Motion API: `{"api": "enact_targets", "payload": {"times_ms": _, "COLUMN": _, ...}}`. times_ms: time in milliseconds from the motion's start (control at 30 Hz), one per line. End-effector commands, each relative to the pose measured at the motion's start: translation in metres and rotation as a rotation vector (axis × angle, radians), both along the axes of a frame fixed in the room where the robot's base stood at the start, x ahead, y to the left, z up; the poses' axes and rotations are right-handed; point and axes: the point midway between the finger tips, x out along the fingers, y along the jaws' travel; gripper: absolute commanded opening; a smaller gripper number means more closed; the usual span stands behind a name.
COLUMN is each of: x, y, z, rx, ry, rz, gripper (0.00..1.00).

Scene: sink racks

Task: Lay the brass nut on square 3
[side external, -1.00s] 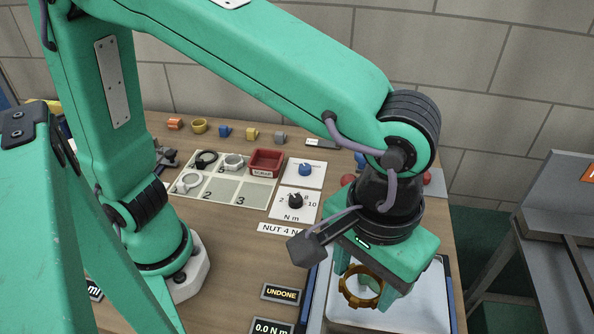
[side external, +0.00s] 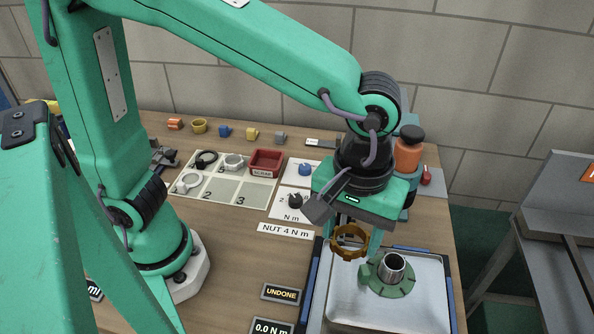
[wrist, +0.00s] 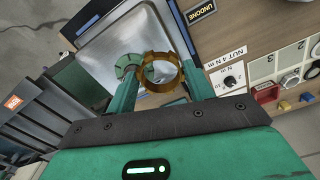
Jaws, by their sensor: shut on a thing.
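The brass nut (side external: 349,242) is a notched golden ring, held between the fingers of my gripper (side external: 357,236), above the left part of the metal tray. The nut (wrist: 161,72) also shows between both fingers of my gripper (wrist: 160,88) in the wrist view. Square 3 (side external: 240,193) is an empty pale panel of the numbered board (side external: 209,200), left of my gripper. Its printed 3 is visible. Square 2 beside it is also empty.
The steel tray (side external: 430,268) holds a green flanged part with a metal tube (side external: 389,274). A red bin (side external: 266,163), a white ring (side external: 189,183) and a dark ring (side external: 206,158) sit on the board. A dial card (side external: 295,203) lies between board and tray. An orange-and-black bottle (side external: 408,150) stands behind.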

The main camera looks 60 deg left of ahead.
Motion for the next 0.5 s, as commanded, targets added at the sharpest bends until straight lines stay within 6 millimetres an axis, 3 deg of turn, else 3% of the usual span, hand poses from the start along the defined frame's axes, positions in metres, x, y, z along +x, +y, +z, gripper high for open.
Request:
{"api": "enact_targets", "payload": {"times_ms": 200, "x": 0.017, "y": 0.052, "z": -0.015, "rx": -0.001, "ry": -0.001, "rz": 0.218, "gripper": 0.27}}
{"api": "enact_targets", "payload": {"times_ms": 500, "x": 0.022, "y": 0.12, "z": -0.037, "rx": -0.001, "ry": -0.001, "rz": 0.511, "gripper": 0.27}}
